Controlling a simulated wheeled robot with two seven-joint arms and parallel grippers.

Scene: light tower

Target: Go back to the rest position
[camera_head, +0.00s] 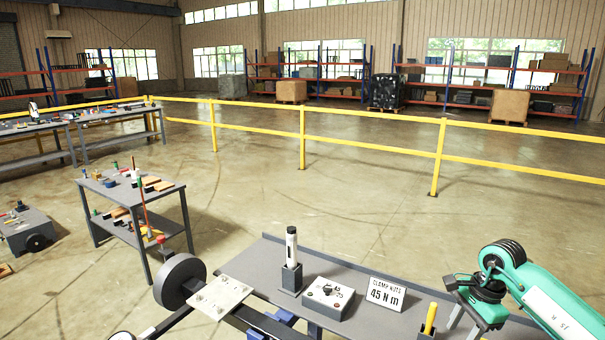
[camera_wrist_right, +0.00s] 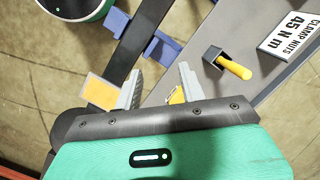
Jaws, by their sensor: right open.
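My right arm (camera_head: 560,305) comes in from the right, teal and black. Its gripper (camera_head: 463,312) is above the right part of the grey workbench (camera_head: 262,262). In the right wrist view the gripper (camera_wrist_right: 160,90) has its two grey fingers apart, with no object held between them. Beyond them is a yellow-handled tool (camera_wrist_right: 234,67) in a dark holder on the bench; it also shows in the head view (camera_head: 430,318), just left of the gripper. The gripper is apart from it. My left gripper is not in view.
On the bench are a white-and-black cylinder (camera_head: 291,245) in a holder, a control box (camera_head: 328,297) and a "CLAMP NUTS 45 N m" sign (camera_head: 385,295). A frame with a wheel (camera_head: 180,280) and bolted plate (camera_head: 220,296) stands at left. A yellow railing (camera_head: 372,147) crosses behind open floor.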

